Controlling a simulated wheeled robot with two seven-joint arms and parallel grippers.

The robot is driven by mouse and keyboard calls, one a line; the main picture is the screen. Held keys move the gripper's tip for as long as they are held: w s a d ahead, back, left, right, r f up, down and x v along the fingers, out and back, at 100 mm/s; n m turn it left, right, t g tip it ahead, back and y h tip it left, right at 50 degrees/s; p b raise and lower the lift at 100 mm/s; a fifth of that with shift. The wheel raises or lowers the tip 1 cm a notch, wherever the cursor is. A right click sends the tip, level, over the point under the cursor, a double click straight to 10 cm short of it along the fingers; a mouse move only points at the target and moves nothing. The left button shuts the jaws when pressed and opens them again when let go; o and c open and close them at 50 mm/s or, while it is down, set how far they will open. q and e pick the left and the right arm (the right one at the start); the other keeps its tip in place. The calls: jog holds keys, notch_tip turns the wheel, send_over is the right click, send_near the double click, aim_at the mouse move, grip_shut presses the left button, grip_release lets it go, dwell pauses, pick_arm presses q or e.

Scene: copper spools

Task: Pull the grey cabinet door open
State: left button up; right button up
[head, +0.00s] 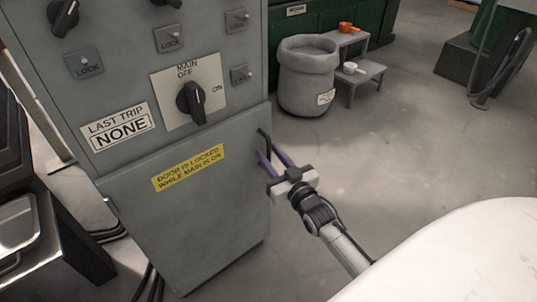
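The grey cabinet (130,60) stands at the left of the head view. Its lower door (190,225) carries a yellow label (188,168) saying the door is locked while main is on. The door looks shut. A dark bar handle (264,139) sits near the door's upper right edge. The black main switch (190,103) stands upright, toward OFF. My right gripper (272,158) has its purple fingers apart at the handle, whose lower part lies between or behind them. I cannot tell whether they touch it. My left gripper is not in view.
A grey bin (307,77) and a small step stand (363,77) with an orange pot (346,27) and a white pot (351,68) stand behind. Dark equipment (60,245) and cables lie left of the cabinet. The floor (400,140) right of the door is clear.

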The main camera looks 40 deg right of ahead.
jog(key=shift+w, duration=0.5)
jog(key=shift+c, duration=0.4)
grip_shut()
jog(key=shift+s, duration=0.1)
